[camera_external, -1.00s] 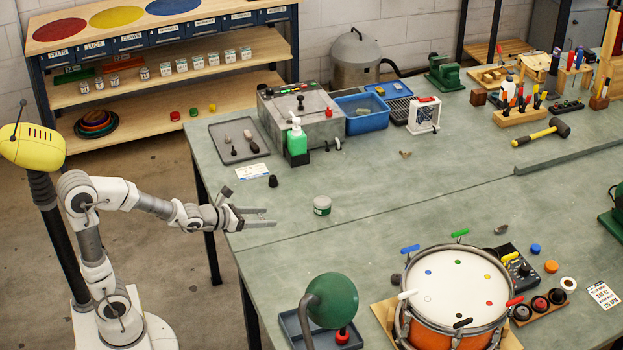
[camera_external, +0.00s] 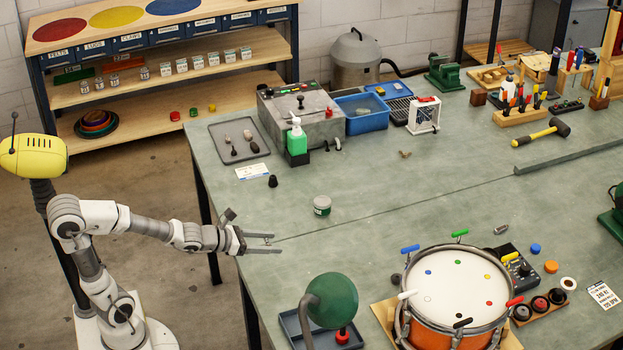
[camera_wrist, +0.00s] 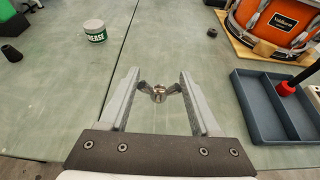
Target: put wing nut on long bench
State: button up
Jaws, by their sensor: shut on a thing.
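A small metal wing nut (camera_wrist: 159,92) sits between the fingertips of my gripper (camera_wrist: 158,91), its wings spanning the gap and touching both fingers. My gripper is shut on it. In the external view my gripper (camera_external: 277,244) reaches in over the left edge of the long green-grey bench (camera_external: 375,205); the nut is too small to make out clearly there. The bench top also lies under the fingers in the wrist view (camera_wrist: 60,90). The exact height of the nut above the bench is hard to tell.
A grease tin (camera_external: 322,205) stands beyond my gripper. A green lamp (camera_external: 331,300), a blue-grey tray (camera_wrist: 275,110) and an orange drum (camera_external: 455,290) are toward the front. A small brassy piece (camera_external: 405,153) lies farther back. The bench middle is largely clear.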

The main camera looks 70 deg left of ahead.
jog(key=r+p, duration=0.2)
jog(key=shift+w+a+p, duration=0.2)
jog(key=shift+w+p, duration=0.1)
jog(key=shift+p, duration=0.05)
notch_tip(320, 180, up, 10)
jog(key=w+m+h+p, duration=0.1)
jog(key=m+h+p, duration=0.2)
jog(key=p, duration=1.8)
jog(key=shift+w+d+f+h, duration=0.15)
jog(key=shift+w+f+h, duration=0.15)
jog(key=shift+h, duration=0.2)
jog(key=shift+f+g, duration=0.1)
jog(key=shift+g, duration=0.2)
jog(key=s+a+f+n+y+b, duration=0.1)
jog(key=a+f+n+y+b, duration=0.3)
jog(key=b, duration=2)
notch_tip(320, 180, down, 5)
jog(key=shift+s+a+r+n+y, duration=0.15)
jog(key=shift+s+a+n+y, duration=0.15)
jog(key=shift+a+y, duration=0.7)
